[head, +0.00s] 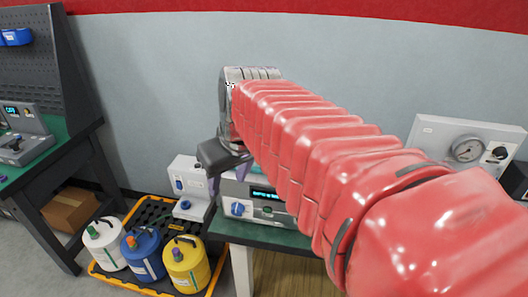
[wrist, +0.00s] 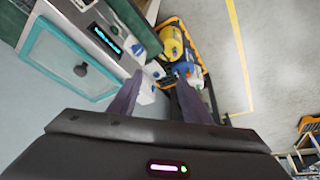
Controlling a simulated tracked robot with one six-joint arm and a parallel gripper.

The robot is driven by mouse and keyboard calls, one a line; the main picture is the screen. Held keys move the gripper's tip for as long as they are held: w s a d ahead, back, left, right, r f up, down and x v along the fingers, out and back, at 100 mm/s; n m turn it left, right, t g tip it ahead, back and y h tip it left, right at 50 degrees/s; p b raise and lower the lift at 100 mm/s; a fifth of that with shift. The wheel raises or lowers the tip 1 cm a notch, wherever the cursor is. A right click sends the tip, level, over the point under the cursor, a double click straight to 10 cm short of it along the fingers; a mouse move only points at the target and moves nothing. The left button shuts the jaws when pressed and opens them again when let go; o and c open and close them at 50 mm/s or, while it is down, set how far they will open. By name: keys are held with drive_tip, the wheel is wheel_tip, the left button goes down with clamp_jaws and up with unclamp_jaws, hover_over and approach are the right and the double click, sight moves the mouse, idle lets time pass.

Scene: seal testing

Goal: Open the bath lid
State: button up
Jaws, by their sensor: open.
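The bath is a grey box with a lit display and a blue knob; its front (head: 267,208) shows in the head view on a green-topped bench, partly behind my red-sleeved arm. In the wrist view the bath (wrist: 95,22) is at upper left. Its lid (wrist: 45,62) is a clear panel with a teal frame and a dark round knob (wrist: 81,70), and it looks shut. My gripper (wrist: 159,80) is open, with two purple fingers apart and nothing seen between them. The fingers are to the right of the lid knob in that view. In the head view the gripper is mostly hidden by my arm.
A white device (head: 188,182) stands left of the bath. White, blue and yellow canisters (head: 186,265) sit in a yellow-edged tray on the floor. A gauge panel (head: 464,145) is at right. A dark workbench (head: 85,130) is at left. Open floor shows in the wrist view.

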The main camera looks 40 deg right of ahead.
drive_tip(key=w+d+r, duration=0.1)
drive_tip(key=d+r, duration=0.1)
drive_tip(key=d, duration=0.8)
drive_tip(key=w+d+r, duration=0.2)
drive_tip(key=d, duration=0.8)
drive_tip(key=shift+w+d+r+m, duration=0.2)
drive_tip(key=shift+d+m, duration=0.1)
drive_tip(key=shift+d, duration=0.05)
drive_tip(key=x, duration=1.3)
drive_tip(key=shift+f, duration=0.45)
drive_tip(key=shift+c, duration=0.5)
clamp_jaws()
